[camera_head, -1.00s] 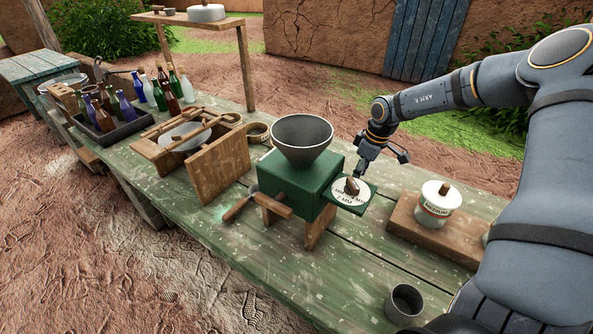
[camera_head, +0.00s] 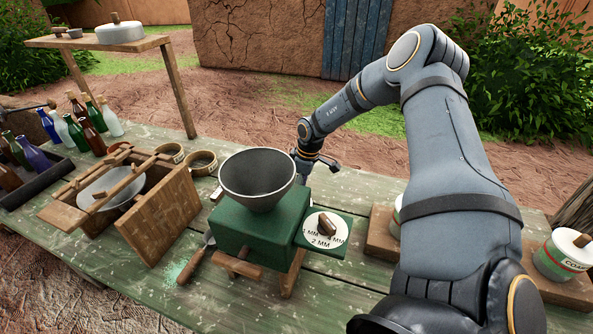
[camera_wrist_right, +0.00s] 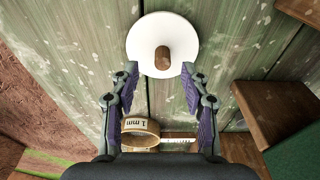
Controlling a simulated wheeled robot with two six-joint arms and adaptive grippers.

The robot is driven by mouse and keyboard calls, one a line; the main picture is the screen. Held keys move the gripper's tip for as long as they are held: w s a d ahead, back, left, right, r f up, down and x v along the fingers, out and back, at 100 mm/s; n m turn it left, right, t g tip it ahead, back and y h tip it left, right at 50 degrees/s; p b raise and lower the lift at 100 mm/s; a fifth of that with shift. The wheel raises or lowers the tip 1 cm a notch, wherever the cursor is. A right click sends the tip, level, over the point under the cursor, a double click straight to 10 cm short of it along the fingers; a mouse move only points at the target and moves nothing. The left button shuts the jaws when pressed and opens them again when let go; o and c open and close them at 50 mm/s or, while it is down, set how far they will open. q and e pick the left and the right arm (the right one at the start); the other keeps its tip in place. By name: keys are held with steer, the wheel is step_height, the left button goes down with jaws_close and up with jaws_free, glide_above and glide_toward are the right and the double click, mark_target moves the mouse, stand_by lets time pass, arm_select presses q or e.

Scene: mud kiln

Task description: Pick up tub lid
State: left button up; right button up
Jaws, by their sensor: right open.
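A white round lid with a brown wooden knob (camera_wrist_right: 162,45) lies flat on the green planks in the right wrist view. My right gripper (camera_wrist_right: 159,72) is open, its two fingers on either side of the lid's near part, with nothing between them in grip. Whether the fingers touch the lid I cannot tell. In the head view my right gripper (camera_head: 318,165) is low behind the green grinder (camera_head: 262,225), partly hidden by the metal hopper (camera_head: 258,178). My left gripper is not in view.
A ring marked 1 mm (camera_wrist_right: 140,132) lies near the gripper. Left of the grinder stand a wooden sieve box (camera_head: 160,222) and bottles (camera_head: 92,130). A lidded tub (camera_head: 562,255) stands on the right. A raised shelf (camera_head: 85,42) is at the back left.

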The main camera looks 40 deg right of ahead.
steer(key=f, duration=0.4)
steer(key=shift+w+a, duration=0.25)
steer(key=shift+a, duration=0.15)
steer(key=shift+w+f, duration=0.15)
steer(key=shift+f, duration=0.2)
steer(key=shift+r, duration=0.1)
steer(key=shift+c, duration=0.8)
steer(key=c, duration=0.5)
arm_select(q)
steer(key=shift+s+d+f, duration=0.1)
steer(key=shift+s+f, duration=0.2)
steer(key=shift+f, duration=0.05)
arm_select(e)
jaws_close()
